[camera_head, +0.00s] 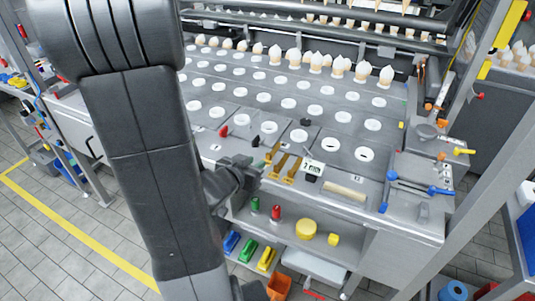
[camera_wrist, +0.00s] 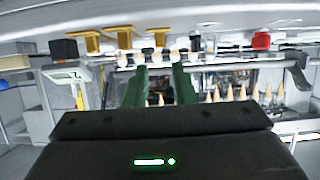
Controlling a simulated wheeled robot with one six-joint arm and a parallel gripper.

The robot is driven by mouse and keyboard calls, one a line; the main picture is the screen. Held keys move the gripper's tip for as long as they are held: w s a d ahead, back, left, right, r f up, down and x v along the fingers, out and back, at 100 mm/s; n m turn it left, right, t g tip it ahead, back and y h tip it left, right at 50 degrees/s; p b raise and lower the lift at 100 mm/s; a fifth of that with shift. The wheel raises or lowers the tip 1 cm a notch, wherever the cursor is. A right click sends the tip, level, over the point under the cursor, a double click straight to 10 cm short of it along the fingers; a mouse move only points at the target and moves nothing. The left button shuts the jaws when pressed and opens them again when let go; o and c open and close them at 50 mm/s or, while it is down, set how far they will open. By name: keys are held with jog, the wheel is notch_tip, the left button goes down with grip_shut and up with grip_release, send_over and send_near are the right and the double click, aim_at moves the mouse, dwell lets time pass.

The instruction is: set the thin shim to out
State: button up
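Three gold pieces (camera_head: 281,167) stand side by side near the front edge of the grey machine deck. They look like the shims, but I cannot tell which is the thin one. In the wrist view they show at the top as a left one (camera_wrist: 88,42), a middle one (camera_wrist: 124,37) and a right one (camera_wrist: 157,39). My gripper (camera_head: 262,163) is just left of them in the head view. In the wrist view its two green fingers (camera_wrist: 159,80) are apart with nothing held between them. The fingers point toward the right gold piece, apparently without touching it.
A white digital gauge (camera_head: 313,168) and a wooden-coloured cylinder (camera_head: 345,191) lie right of the gold pieces. A red handle (camera_head: 223,131) and a black knob (camera_head: 255,141) are behind my gripper. A shelf below holds a yellow roll (camera_head: 306,229). Several cones stand at the back.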

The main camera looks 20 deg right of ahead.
aim_at(268, 154)
jog(key=x, duration=1)
jog(key=shift+b, duration=0.3)
jog(key=shift+a, duration=0.1)
grip_shut()
